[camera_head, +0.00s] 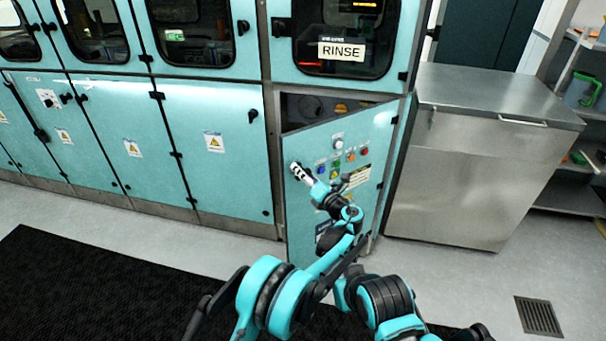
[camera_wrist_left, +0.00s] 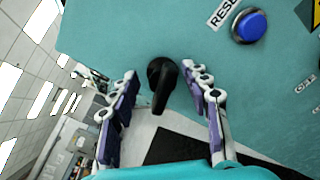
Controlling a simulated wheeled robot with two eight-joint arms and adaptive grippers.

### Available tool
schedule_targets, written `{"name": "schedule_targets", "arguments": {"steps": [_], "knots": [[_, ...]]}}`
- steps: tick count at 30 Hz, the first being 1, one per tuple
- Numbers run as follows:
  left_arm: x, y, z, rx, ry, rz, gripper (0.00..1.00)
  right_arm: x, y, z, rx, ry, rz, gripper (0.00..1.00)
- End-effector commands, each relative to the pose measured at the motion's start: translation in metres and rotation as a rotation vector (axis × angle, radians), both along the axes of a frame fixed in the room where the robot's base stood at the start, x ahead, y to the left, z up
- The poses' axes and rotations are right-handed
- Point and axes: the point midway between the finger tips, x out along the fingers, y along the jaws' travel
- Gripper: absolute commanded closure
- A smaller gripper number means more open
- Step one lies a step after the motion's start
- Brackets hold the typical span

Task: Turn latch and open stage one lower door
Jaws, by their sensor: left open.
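The lower door (camera_head: 355,190) under the RINSE window is teal, with coloured buttons and labels. It stands ajar, with its left edge swung out and a dark interior showing above it. My left gripper (camera_head: 297,172) is at the door's upper left edge. In the left wrist view the open fingers (camera_wrist_left: 160,76) stand on either side of a black latch handle (camera_wrist_left: 162,86), with visible gaps. The handle points down between them in that view. In the head view the gripper hides the latch. My right gripper is not visible.
A steel cabinet (camera_head: 465,165) stands close on the right of the door. Closed teal panels (camera_head: 225,180) with warning labels line the left. A black mat (camera_head: 100,285) lies on the floor at the left. A floor drain (camera_head: 538,316) is at lower right.

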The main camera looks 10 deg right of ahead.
Motion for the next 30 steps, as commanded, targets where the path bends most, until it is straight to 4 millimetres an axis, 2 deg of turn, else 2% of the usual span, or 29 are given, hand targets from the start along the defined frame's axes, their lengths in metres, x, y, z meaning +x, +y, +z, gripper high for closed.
{"name": "schedule_targets", "arguments": {"steps": [10,15,19,26,27,30], "knots": [[0.000,0.000,0.063,0.000,-0.001,0.001,0.53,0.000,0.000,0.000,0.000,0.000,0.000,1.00],[0.000,0.000,0.087,0.000,0.000,0.000,0.53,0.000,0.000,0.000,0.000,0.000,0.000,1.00],[0.000,0.000,0.095,0.000,0.000,0.000,0.53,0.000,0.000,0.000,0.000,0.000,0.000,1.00],[0.000,0.000,0.096,0.000,0.000,0.000,0.53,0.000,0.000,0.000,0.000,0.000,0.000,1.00],[0.000,0.000,0.096,0.000,0.000,0.000,0.55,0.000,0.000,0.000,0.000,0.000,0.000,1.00],[0.000,0.003,0.097,-0.010,0.000,0.002,0.82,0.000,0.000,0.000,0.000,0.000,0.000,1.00]]}}
